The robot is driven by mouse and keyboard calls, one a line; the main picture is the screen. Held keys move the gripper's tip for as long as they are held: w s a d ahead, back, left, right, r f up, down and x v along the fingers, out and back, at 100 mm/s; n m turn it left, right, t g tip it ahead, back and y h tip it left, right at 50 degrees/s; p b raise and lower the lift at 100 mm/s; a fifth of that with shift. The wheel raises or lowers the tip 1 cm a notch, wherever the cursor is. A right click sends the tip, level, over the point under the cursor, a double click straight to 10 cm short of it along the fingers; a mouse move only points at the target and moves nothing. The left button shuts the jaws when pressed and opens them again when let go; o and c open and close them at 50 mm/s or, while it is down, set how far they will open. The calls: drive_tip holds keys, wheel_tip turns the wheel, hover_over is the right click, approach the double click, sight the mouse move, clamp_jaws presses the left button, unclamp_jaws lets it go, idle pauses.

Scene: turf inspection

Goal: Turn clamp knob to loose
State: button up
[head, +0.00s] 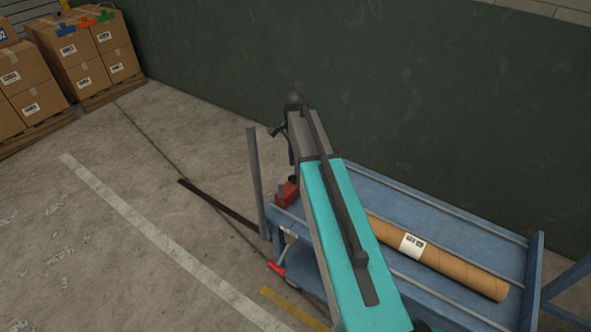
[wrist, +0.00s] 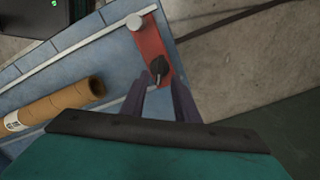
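A red clamp plate (wrist: 151,42) sits on the blue cart's end in the wrist view. It carries a pale grey round post (wrist: 134,22) at its far end and a dark knob (wrist: 158,64) at its near end, with a small shiny metal piece below the knob. My gripper (wrist: 161,80) is open, its two purple-grey fingers pointing at the knob. The knob shows between or just beyond the fingertips; I cannot tell if they touch. In the head view the red clamp (head: 287,192) shows beside my teal arm, which partly hides it; the fingers are not clear there.
A blue cart (head: 450,225) holds a brown cardboard tube (head: 455,268), also in the wrist view (wrist: 50,105). A dark green wall (head: 450,100) stands behind. Boxes on pallets (head: 90,55) are far left; floor between is mostly clear.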

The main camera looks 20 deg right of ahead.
wheel_tip(320, 180, up, 9)
drive_tip(key=shift+b, duration=0.45)
idle(0.6)
